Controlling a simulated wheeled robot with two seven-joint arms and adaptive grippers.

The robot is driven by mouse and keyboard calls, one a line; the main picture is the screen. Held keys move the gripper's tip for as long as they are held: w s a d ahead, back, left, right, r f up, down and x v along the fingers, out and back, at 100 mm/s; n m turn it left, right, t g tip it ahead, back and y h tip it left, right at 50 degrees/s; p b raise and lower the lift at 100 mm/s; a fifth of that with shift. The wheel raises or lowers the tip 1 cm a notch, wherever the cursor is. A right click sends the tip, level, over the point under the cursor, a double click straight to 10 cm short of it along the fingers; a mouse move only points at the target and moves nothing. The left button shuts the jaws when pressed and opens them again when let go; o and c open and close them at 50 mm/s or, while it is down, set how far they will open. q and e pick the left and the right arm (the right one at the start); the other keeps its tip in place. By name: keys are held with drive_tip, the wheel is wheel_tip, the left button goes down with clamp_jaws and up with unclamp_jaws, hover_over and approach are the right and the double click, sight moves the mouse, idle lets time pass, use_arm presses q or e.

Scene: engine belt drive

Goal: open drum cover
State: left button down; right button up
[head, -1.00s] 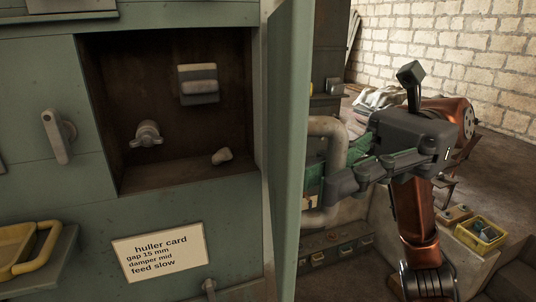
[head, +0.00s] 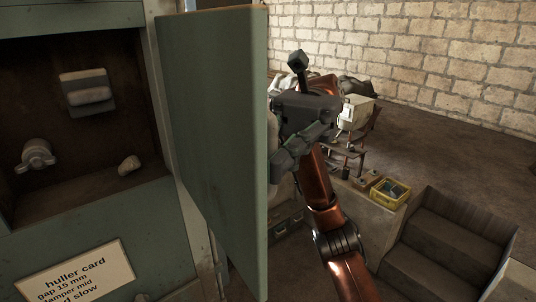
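The drum cover (head: 213,140) is a green door standing open at the right side of the machine, with its broad inner face showing. The dark compartment (head: 80,130) beside it is uncovered. Inside are a wing knob (head: 38,155), a pale block (head: 86,90) on the back wall and a small pale lump (head: 129,165). My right gripper (head: 286,155) is at the far side of the cover, by its free edge. The cover's edge hides its fingertips, so I cannot tell what they touch. My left gripper is not in view.
A huller card (head: 75,275) is fixed below the compartment. Beyond my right arm are a yellow bin (head: 391,190) on a low ledge and brown steps (head: 450,240). Open floor (head: 460,130) reaches to a pale block wall (head: 420,45).

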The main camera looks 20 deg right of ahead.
drive_tip(key=shift+o, duration=0.9)
drive_tip(key=shift+w+d, duration=0.1)
drive_tip(key=v, duration=1.1)
drive_tip(key=shift+w+d, duration=0.25)
drive_tip(key=shift+w, duration=0.05)
